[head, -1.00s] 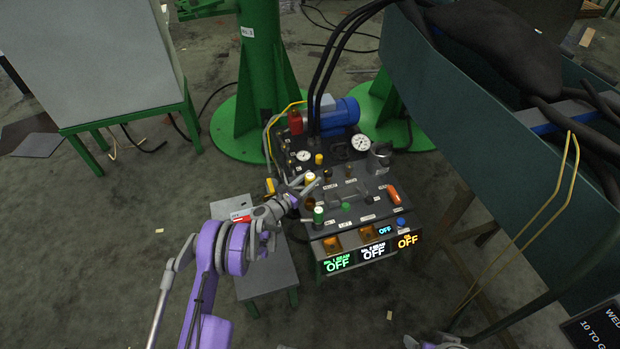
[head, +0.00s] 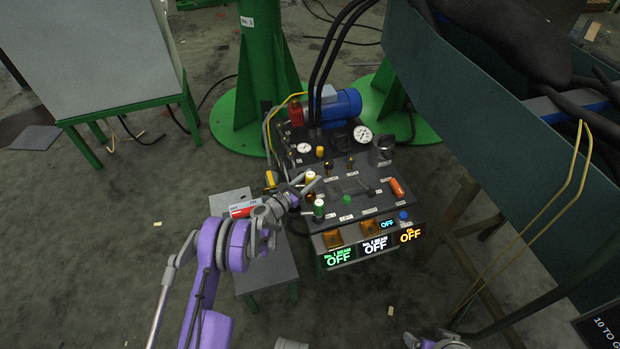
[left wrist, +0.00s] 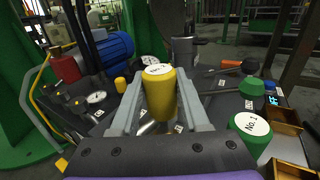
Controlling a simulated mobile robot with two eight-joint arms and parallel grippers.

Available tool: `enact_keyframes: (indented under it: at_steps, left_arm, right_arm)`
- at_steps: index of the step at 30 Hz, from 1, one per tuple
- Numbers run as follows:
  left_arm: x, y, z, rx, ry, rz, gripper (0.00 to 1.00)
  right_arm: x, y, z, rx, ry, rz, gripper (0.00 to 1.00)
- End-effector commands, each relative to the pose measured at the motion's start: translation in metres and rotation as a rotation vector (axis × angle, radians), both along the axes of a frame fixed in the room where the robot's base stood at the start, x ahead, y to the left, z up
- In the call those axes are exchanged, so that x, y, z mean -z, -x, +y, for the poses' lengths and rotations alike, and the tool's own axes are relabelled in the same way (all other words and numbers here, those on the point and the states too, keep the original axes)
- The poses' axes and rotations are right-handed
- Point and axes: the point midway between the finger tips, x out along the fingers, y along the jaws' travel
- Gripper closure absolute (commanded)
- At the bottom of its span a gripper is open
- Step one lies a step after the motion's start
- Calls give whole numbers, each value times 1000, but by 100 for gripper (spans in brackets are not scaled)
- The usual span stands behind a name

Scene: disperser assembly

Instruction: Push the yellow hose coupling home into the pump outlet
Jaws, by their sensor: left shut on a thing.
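My left gripper (head: 309,184) is at the left side of the dark pump console (head: 364,197). The same yellow, white-topped piece (head: 311,176) shows at the fingertips in the head view. Another yellow piece (head: 270,179) sits at the console's left edge, near the yellow hose (head: 268,125); I cannot tell if it is the coupling. The pump outlet cannot be made out. My right gripper is not clearly visible.
A green No. 1 knob (head: 319,209) stands close to the left gripper. A blue motor (head: 341,105), a red bottle (head: 296,114) and gauges (head: 362,134) are at the console's back. A small grey stool (head: 268,270) stands under my left arm. Open floor lies at left.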

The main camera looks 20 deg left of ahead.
Motion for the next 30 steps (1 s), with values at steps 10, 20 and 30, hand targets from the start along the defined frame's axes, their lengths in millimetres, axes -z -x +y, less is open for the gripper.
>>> enact_keyframes:
  at_steps: [10,20,30]
  left_arm:
    - [0,0,0,0,1,0,100]
    - [-1,0,0,0,1,0,100]
    - [0,0,0,0,1,0,100]
  right_arm:
    - [4,-1,0,0,0,0,19]
    - [4,-1,0,0,0,0,19]
    - [7,-1,0,0,0,0,19]
